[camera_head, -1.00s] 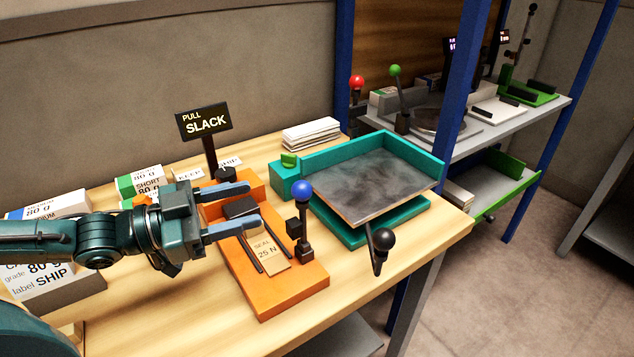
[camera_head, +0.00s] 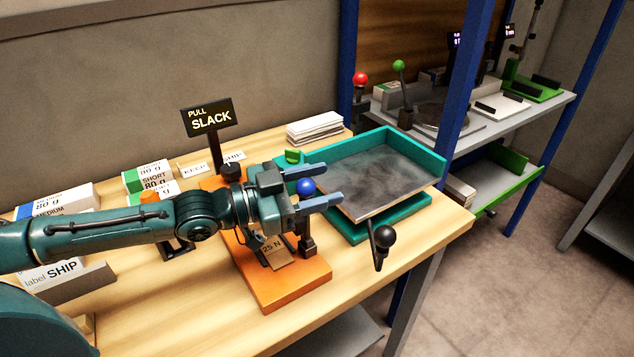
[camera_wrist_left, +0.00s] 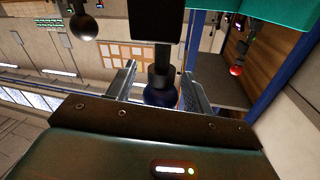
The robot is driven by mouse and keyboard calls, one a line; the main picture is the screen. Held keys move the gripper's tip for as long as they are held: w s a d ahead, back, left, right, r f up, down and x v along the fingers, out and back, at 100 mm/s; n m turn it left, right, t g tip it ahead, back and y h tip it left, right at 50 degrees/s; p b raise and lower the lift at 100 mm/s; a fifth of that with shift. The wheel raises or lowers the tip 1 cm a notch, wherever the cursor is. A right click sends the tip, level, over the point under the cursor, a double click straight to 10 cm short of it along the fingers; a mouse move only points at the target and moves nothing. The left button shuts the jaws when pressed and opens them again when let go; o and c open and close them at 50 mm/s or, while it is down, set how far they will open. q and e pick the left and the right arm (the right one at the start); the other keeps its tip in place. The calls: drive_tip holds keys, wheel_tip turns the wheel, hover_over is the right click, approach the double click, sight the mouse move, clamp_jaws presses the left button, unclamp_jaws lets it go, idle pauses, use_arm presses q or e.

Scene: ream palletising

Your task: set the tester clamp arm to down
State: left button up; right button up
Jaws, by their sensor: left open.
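The orange tester (camera_head: 268,288) stands on the wooden bench. Its clamp arm is a dark upright lever (camera_head: 308,240) topped by a blue ball knob (camera_head: 305,187). My left gripper (camera_head: 332,184) is open, with its two fingers reaching to the right on either side of the blue knob. In the left wrist view the knob (camera_wrist_left: 160,95) sits between the two fingers (camera_wrist_left: 157,88); I cannot tell whether they touch it. The tester's display (camera_head: 208,118) reads "PULL SLACK". A tan "25 N" seal card (camera_head: 277,252) lies on the tester, partly hidden by my wrist.
A teal tray unit (camera_head: 430,165) with a grey plate stands right of the tester, with a black ball handle (camera_head: 384,237) at its front. White paper (camera_head: 315,128) is stacked behind. Boxed reams (camera_head: 62,203) stand at the left. The bench front is clear.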

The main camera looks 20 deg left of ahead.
use_arm(q)
clamp_jaws()
idle(0.5)
